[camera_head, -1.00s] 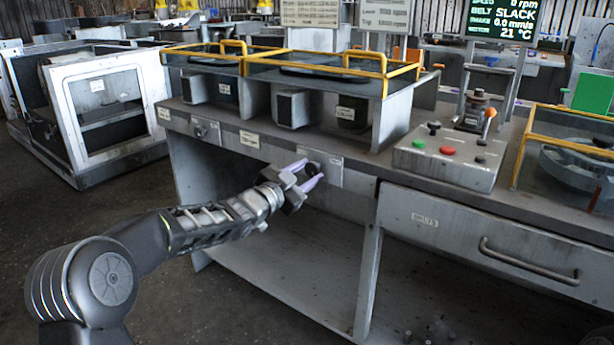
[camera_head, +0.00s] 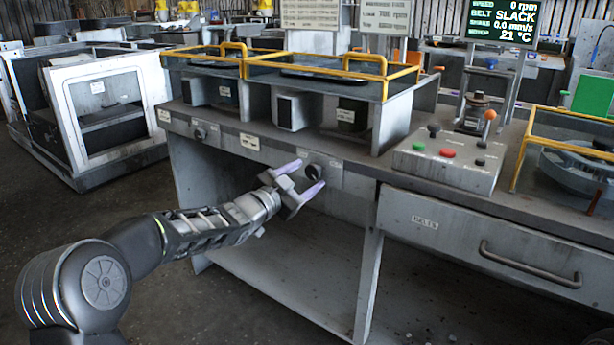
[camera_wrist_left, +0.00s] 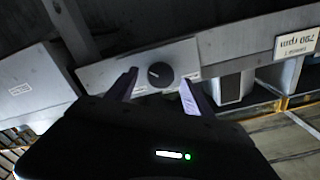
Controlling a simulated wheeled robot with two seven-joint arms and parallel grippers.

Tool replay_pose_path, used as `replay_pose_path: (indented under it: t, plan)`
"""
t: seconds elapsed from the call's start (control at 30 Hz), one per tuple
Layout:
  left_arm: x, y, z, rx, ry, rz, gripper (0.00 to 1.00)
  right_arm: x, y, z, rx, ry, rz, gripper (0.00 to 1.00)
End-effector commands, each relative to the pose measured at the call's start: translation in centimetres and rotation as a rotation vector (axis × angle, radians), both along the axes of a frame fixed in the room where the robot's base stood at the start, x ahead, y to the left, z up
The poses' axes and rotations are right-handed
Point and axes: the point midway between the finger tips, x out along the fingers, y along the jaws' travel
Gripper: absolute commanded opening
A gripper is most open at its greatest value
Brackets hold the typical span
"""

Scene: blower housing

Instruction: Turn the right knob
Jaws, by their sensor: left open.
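The right knob (camera_head: 312,171) is a small dark round knob on a pale plate on the front panel of the workbench. In the left wrist view the knob (camera_wrist_left: 160,74) shows a light pointer mark, and it sits between and beyond my fingertips. My left gripper (camera_head: 304,176) is open, with its two purple-tipped fingers apart and nothing held; it also shows in the left wrist view (camera_wrist_left: 160,88). The fingers look clear of the knob. A left knob (camera_head: 199,133) sits further left on the same panel. My right gripper is not in view.
The workbench (camera_head: 250,160) carries yellow-railed housings (camera_head: 330,70) above the panel. A control box (camera_head: 450,160) with red, green and black buttons stands to the right. A drawer (camera_head: 480,235) with a handle is below it. Open floor lies in front of the bench.

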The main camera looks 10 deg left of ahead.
Motion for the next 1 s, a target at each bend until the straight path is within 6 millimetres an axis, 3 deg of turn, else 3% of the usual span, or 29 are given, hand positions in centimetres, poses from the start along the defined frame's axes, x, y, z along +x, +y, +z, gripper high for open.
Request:
replay_pose_path:
  t: [0.4,1.0]
  plan:
    - [-5.8,2.4,0.1,0.000,0.000,0.002,0.60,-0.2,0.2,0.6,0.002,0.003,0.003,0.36]
    - [-6.2,2.8,-0.3,-0.014,0.016,0.015,0.60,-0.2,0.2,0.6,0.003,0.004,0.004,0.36]
